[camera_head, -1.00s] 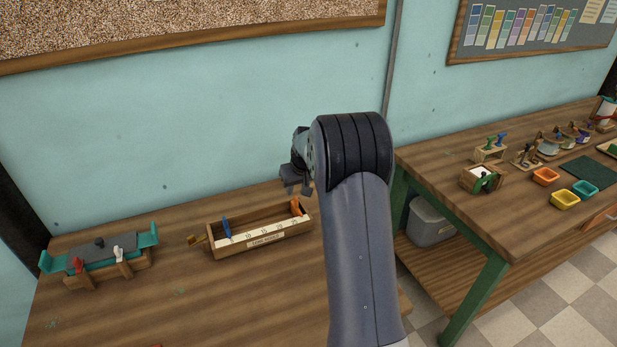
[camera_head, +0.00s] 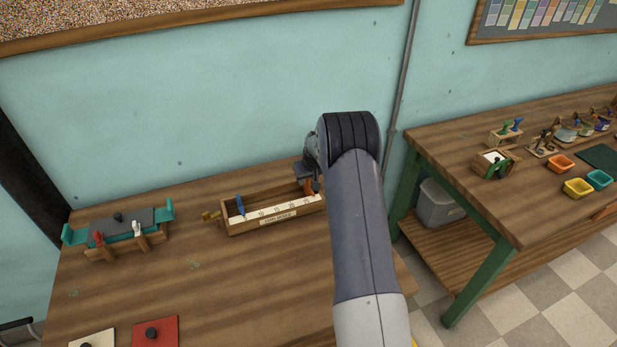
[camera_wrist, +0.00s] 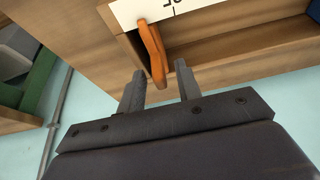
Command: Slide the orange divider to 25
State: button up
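The orange divider (camera_wrist: 152,50) stands at one end of the wooden box in the wrist view, beside the white number strip (camera_wrist: 165,8). In the head view the orange divider (camera_head: 309,186) is at the right end of the box (camera_head: 262,228), partly hidden by my arm. A blue divider (camera_head: 240,205) stands near the box's left end. My gripper (camera_wrist: 159,88) is open, its two fingers apart near the divider's free end. The divider's tip lies between the fingertips in the wrist view; I cannot tell whether they touch.
A wooden fixture with teal ends (camera_head: 118,232) stands at the left of the table. A red board (camera_head: 155,332) and a cream board (camera_head: 92,340) lie at the front. A second table (camera_head: 500,200) with small trays stands at the right. The table's middle is clear.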

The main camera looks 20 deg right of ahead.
jog(key=shift+w+f, duration=0.1)
jog(key=shift+f, duration=0.05)
jog(key=shift+c, duration=0.4)
grip_shut()
